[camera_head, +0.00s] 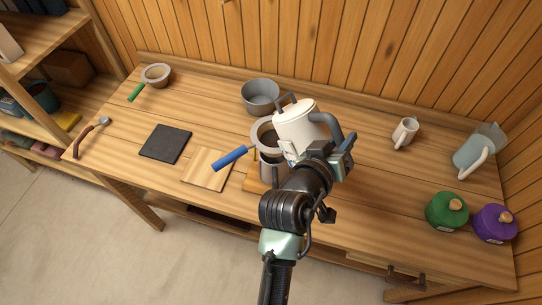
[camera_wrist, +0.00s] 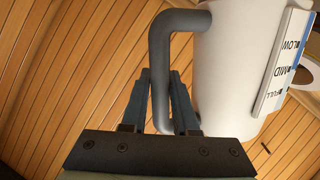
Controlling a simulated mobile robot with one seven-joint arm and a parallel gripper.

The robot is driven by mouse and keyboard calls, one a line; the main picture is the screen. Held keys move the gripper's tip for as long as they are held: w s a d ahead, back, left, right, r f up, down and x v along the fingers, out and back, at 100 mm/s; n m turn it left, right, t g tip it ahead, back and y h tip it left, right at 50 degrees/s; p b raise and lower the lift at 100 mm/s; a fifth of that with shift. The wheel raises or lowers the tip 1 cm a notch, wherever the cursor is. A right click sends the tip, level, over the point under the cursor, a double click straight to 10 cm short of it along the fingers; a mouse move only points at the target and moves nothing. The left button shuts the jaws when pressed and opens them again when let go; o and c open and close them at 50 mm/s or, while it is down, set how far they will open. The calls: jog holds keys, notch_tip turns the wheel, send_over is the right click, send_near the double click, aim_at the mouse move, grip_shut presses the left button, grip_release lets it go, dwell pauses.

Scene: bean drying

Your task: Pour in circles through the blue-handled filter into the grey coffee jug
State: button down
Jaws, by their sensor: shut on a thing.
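A white kettle (camera_head: 298,124) with a grey handle is in my gripper (camera_head: 338,147), above and right of the blue-handled filter (camera_head: 230,158). In the wrist view my gripper (camera_wrist: 166,108) is shut on the grey handle (camera_wrist: 160,65); the kettle's white body (camera_wrist: 225,75) and a level label (camera_wrist: 284,62) show beside it. The filter sits over the grey coffee jug (camera_head: 270,171), with brown contents visible inside. The kettle hides part of the filter's right side, and my arm partly covers the jug. I see no stream of water, and cannot tell the kettle's exact tilt.
A grey pot (camera_head: 260,94) stands behind the filter. A wooden board (camera_head: 207,168) and a dark slab (camera_head: 165,144) lie left. A green-handled filter (camera_head: 156,74) is at back left. A white mug (camera_head: 405,132), a pitcher (camera_head: 476,156), and green (camera_head: 446,211) and purple (camera_head: 492,223) canisters stand right.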

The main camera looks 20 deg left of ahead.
aim_at(331, 129)
jog(key=shift+s+d+r+n+p, duration=0.15)
jog(key=shift+r+n+p, duration=0.15)
jog(key=shift+r+p, duration=0.2)
dwell(0.4)
jog(key=shift+w+d, duration=0.5)
jog(key=shift+w, duration=0.35)
jog(key=shift+a, duration=0.1)
jog(key=shift+w+a+b, duration=0.5)
jog(key=shift+w+a, duration=0.1)
jog(key=shift+a, duration=0.35)
jog(key=shift+s+a, duration=0.4)
jog(key=shift+a, duration=0.45)
jog(key=shift+s, duration=0.15)
